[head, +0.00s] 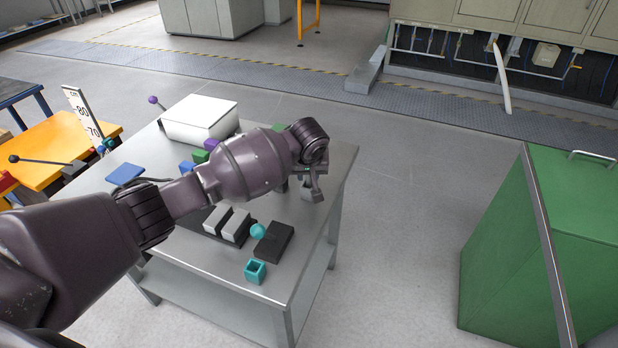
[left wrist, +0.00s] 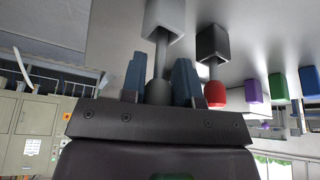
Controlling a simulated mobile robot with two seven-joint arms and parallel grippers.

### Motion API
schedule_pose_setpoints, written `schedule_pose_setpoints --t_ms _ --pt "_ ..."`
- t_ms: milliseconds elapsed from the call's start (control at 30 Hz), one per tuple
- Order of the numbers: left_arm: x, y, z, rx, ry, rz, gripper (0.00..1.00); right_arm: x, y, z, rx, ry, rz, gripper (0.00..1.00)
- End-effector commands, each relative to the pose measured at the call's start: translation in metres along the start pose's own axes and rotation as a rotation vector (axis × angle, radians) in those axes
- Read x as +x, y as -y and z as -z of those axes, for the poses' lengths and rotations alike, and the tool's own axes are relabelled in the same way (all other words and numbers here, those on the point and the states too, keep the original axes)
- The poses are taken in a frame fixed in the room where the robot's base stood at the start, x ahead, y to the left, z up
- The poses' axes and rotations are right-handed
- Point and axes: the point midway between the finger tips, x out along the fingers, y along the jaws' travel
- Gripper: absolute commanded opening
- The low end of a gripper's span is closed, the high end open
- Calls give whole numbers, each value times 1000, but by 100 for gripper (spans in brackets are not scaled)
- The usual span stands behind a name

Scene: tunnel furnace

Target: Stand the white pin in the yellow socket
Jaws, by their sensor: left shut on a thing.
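My left gripper (head: 310,188) is low over the right part of the grey table (head: 335,180). The pin's grey shaft (left wrist: 162,50) runs from the knob to a white block (left wrist: 165,18). I cannot tell whether the shaft is seated in that block. The pin is hidden in the head view. I see no yellow socket in either view. My right gripper is not in view.
A black block with a red-knobbed pin (left wrist: 214,95) stands close beside the fingers. A teal socket (head: 255,273), teal ball (head: 258,231) and black block (head: 274,243) are near the table's front. A white box (head: 200,117) stands at the back. A green cabinet (head: 520,240) is right.

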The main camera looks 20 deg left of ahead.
Motion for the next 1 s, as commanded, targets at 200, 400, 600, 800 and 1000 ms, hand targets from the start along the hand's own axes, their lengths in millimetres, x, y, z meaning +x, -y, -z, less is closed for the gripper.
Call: schedule_pose_setpoints --t_ms 200,400,600,800,1000 --pt "16 0 -7 0 0 0 6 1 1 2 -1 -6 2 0" --pt "15 0 -6 0 -1 0 6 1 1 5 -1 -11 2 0" --pt "18 0 -7 0 -1 0 41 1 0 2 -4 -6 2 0" --pt "18 0 -7 0 -1 0 54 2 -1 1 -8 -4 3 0" --pt "16 0 -6 1 -1 0 54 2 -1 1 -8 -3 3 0"
